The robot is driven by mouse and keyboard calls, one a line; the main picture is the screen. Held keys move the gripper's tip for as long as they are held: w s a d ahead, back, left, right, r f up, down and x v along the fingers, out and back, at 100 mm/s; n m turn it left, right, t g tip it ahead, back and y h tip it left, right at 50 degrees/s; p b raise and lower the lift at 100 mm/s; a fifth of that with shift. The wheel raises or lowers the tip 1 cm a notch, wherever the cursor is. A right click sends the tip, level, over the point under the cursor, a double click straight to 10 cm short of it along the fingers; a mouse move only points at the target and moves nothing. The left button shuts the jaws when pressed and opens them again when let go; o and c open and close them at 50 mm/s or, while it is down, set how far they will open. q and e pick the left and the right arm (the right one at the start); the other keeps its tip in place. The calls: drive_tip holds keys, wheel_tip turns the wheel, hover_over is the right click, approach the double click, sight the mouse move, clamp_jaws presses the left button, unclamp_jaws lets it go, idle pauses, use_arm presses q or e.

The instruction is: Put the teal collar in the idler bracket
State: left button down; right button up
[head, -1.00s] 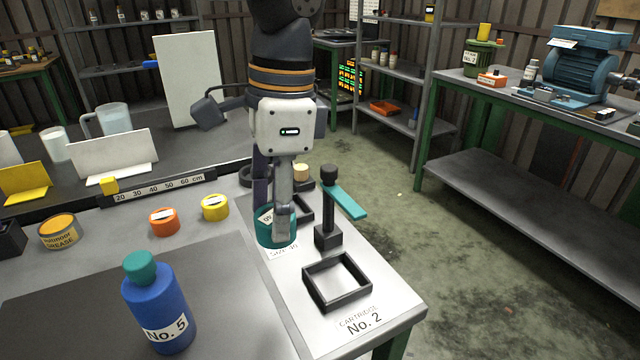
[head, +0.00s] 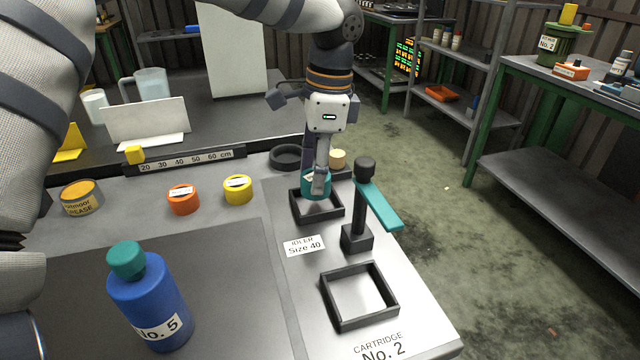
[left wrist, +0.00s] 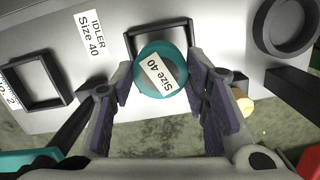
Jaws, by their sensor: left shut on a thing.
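The teal collar (head: 316,188), with a white "Size 40" label, is in my left gripper (head: 318,180). The collar also shows in the left wrist view (left wrist: 150,54), between the two dark fingers of the left gripper (left wrist: 160,82). The idler bracket (head: 336,213) is a square black frame on the grey bench, behind the "IDLER Size 40" label (head: 304,246). The collar is over or partly within the frame; I cannot tell whether it touches the bottom. It hides part of the bracket (left wrist: 160,25) in the left wrist view. My right gripper is not in view.
A black post (head: 360,215) with a teal bar (head: 379,206) stands close by on the right. An empty cartridge frame (head: 341,319) lies nearer. A black ring (head: 287,157) and a cream cylinder (head: 338,159) sit behind. A blue bottle (head: 150,305) stands at the front left.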

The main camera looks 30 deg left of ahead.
use_arm(q)
drive_tip(key=shift+w+a+f, duration=0.1)
drive_tip(key=shift+w+f, duration=0.1)
drive_tip(key=shift+f, duration=1.45)
drive_tip(key=shift+f, duration=0.1)
drive_tip(key=c, duration=0.9)
unclamp_jaws()
drive_tip(key=shift+f, duration=0.1)
drive_tip(key=r, duration=0.8)
drive_tip(key=w+d+r, duration=0.1)
drive_tip(key=r, duration=0.3)
drive_tip(key=shift+r, duration=0.15)
drive_tip(key=shift+s+d, duration=0.1)
